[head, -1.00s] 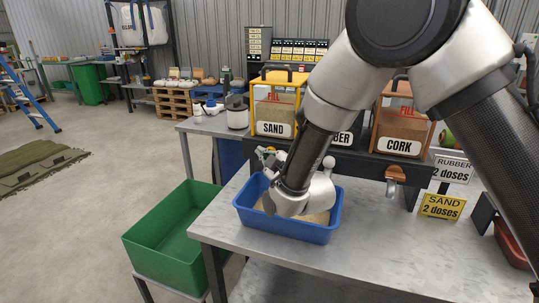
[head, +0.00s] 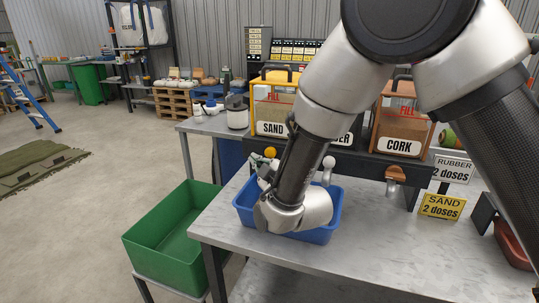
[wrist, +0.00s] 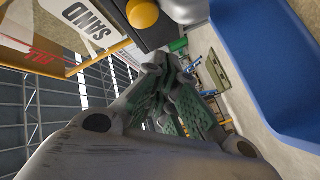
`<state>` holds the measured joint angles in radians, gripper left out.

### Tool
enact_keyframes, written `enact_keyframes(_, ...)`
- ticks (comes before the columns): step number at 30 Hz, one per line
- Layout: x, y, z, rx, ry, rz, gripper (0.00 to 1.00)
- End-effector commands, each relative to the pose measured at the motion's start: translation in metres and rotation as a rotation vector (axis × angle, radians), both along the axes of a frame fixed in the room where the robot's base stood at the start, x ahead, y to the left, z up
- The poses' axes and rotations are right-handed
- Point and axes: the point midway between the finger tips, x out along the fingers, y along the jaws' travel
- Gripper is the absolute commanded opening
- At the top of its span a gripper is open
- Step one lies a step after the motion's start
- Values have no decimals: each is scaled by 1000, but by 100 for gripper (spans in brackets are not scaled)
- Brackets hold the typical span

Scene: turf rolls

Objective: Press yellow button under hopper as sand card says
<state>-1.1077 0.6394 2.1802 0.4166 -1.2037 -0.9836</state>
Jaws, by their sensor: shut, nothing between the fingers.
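The yellow button (head: 270,152) sits under the sand hopper (head: 275,103) and also shows as a round knob in the wrist view (wrist: 142,13). The yellow sand card (head: 441,206) on the bench at right reads "SAND 2 doses". My gripper (head: 265,172) is low in front of the button, apart from it, over the left part of the blue tray (head: 322,237). My wrist link hides much of the tray's inside. In the wrist view my gripper (wrist: 182,75) is shut and empty, with the button off to its upper left.
A white knob (head: 328,163) is under the rubber hopper, partly hidden by my arm. A brown knob (head: 396,174) is under the cork hopper (head: 403,118). A rubber card (head: 452,168) reads "2 doses". A green bin (head: 172,235) stands left of the bench.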

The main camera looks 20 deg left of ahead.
Motion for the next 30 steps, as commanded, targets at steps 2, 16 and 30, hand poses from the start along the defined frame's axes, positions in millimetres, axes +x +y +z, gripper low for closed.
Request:
enact_keyframes(2,-9,1,0,-1,1,1,0)
enact_keyframes(16,-19,1,0,0,1,-1,0)
enact_keyframes(30,60,-178,83,91,500,-209,0)
